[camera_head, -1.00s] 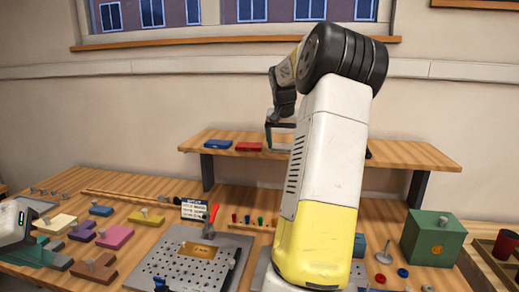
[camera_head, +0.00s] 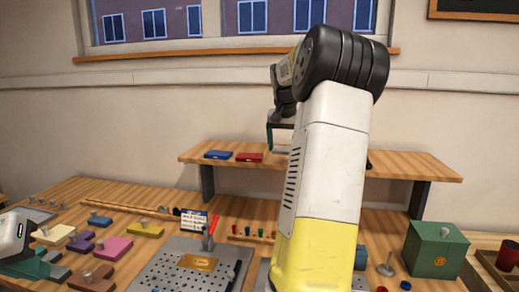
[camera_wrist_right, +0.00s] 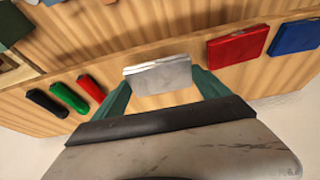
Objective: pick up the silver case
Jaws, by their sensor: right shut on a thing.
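The silver case (camera_wrist_right: 160,76) is a flat grey box between the two green fingers of my right gripper (camera_wrist_right: 162,84) in the right wrist view. The fingers are shut on its two ends. In the head view my right gripper (camera_head: 281,138) is above the raised shelf, and the arm hides much of it. A small pale strip of the case (camera_head: 282,150) shows between its fingers there. My left gripper (camera_head: 32,262) is at the lower left edge of the head view, over the bench. Its fingers are too cut off to tell how they stand.
A red case (camera_head: 249,157) and a blue case (camera_head: 218,154) lie on the shelf (camera_head: 190,155) beside my right gripper. Black, green and red slim items (camera_wrist_right: 68,97) lie on its other side. A perforated plate (camera_head: 165,262) and a green box (camera_head: 434,250) stand on the bench below.

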